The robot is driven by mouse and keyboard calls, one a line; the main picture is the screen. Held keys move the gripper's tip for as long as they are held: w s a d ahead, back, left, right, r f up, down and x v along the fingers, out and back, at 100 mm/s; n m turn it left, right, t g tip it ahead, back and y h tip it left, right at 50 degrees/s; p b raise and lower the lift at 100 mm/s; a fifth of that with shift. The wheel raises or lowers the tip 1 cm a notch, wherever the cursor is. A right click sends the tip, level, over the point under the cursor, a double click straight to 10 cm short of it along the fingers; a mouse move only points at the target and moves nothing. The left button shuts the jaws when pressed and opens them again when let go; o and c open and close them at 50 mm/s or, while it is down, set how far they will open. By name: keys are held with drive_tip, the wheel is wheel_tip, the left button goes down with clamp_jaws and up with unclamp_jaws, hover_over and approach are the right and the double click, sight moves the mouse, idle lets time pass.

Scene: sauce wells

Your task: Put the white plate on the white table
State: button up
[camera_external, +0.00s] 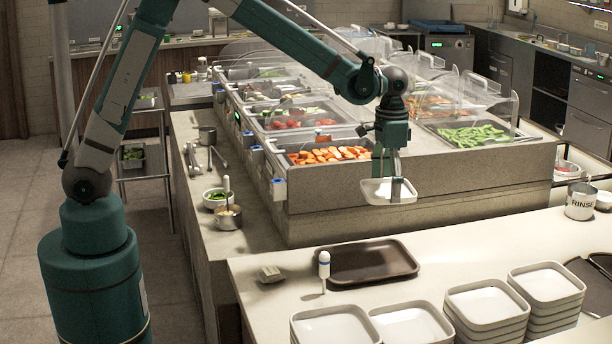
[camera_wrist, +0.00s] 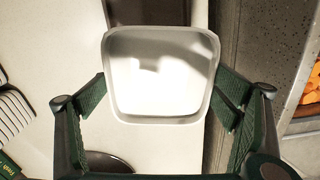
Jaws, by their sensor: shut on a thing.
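A square white plate (camera_external: 376,191) with a raised rim is held in the air by my gripper (camera_external: 391,188), in front of the food counter. In the wrist view the plate (camera_wrist: 160,75) sits between the two green fingers of my gripper (camera_wrist: 162,100), its inside facing the camera and empty. The white table (camera_external: 460,246) is the pale counter in the foreground, below the plate. In the wrist view its pale top (camera_wrist: 60,50) shows to the left of the plate. The plate is clear of the table.
Several stacks of square white plates (camera_external: 486,303) stand along the front edge. A metal RINSE pot (camera_external: 580,202) stands at right. Bare table lies between tray and pot.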

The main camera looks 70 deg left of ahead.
drive_tip(key=shift+n, duration=0.9)
drive_tip(key=a+f+b, duration=0.1)
drive_tip(key=f, duration=0.3)
drive_tip(key=s+a+f+b, duration=0.1)
drive_tip(key=a+f, duration=0.1)
drive_tip(key=f, duration=0.2)
drive_tip(key=s+a+f+b, duration=0.1)
drive_tip(key=a+f, duration=0.1)
drive_tip(key=f, duration=0.3)
drive_tip(key=shift+s+a+f, duration=0.1)
drive_tip(key=shift+a, duration=0.15)
drive_tip(key=shift+s+a+f, duration=0.1)
drive_tip(key=shift+s+f, duration=0.05)
drive_tip(key=shift+f, duration=0.2)
drive_tip(key=s+d+r+m+b, duration=0.1)
drive_tip(key=s+d, duration=0.4)
drive_tip(key=d, duration=0.8)
drive_tip(key=s+d+r+m, duration=0.1)
drive_tip(key=s+d, duration=0.5)
drive_tip(key=d, duration=0.6)
drive_tip(key=s+d+r+n+p, duration=0.1)
drive_tip(key=s+d, duration=0.2)
drive_tip(key=s, duration=0.5)
drive_tip(key=s+d+r+n, duration=0.1)
drive_tip(key=s+d, duration=0.2)
drive_tip(key=s, duration=0.5)
drive_tip(key=shift+s+d+p, duration=0.35)
drive_tip(key=shift+f+b, duration=0.4)
drive_tip(key=shift+f, duration=2.45)
